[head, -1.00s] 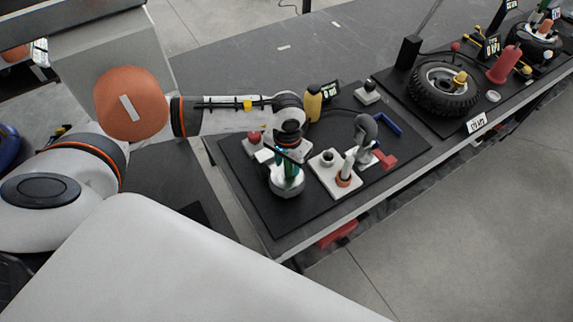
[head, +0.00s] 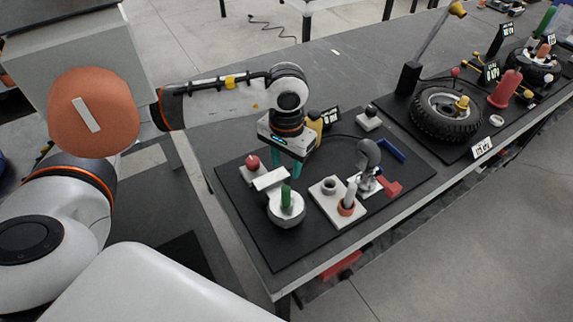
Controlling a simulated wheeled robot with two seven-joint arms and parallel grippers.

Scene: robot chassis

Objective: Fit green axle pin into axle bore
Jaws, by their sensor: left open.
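The green axle pin (head: 286,196) stands upright at the middle of a round grey hub (head: 287,212) on the black mat. Its lower end is hidden inside the hub, so the axle bore itself does not show and I cannot tell how deep the pin sits. My left gripper (head: 285,163) has teal fingers pointing down. It is open and empty, above and behind the pin, apart from it. My right gripper is not in view.
A white plate (head: 327,210) with a ring and a peg stands right of the hub. A red knob (head: 252,162), a yellow-handled tool (head: 316,122), a grey curved fixture (head: 368,155) and a red block (head: 390,187) are nearby. A tyre (head: 445,112) lies further right.

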